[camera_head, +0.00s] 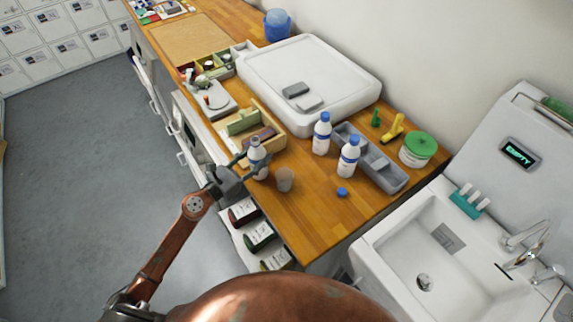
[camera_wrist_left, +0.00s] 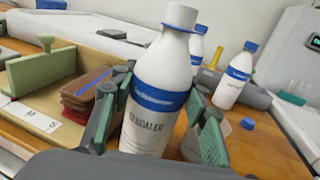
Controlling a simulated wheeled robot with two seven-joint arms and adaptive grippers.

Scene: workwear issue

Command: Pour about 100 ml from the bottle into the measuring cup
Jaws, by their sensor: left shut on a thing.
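A white bottle with a blue label band (camera_head: 259,157) is at the counter's front edge, close to upright. My left gripper (camera_head: 245,168) is shut around its body. In the left wrist view the bottle (camera_wrist_left: 156,95) stands between the two fingers (camera_wrist_left: 158,112), with blue at its neck. I cannot tell whether its base touches the counter. The clear measuring cup (camera_head: 285,180) stands on the counter just right of the bottle; its contents cannot be made out. A loose blue cap (camera_head: 342,192) lies further right. My right gripper is out of view.
Two more blue-capped bottles (camera_head: 321,137) (camera_head: 348,160) stand behind the cup beside a grey tray (camera_head: 392,181). A wooden box (camera_head: 273,125) is behind the held bottle. A sink (camera_head: 425,255) is at right. Bare wooden counter (camera_head: 312,215) lies in front of the cap.

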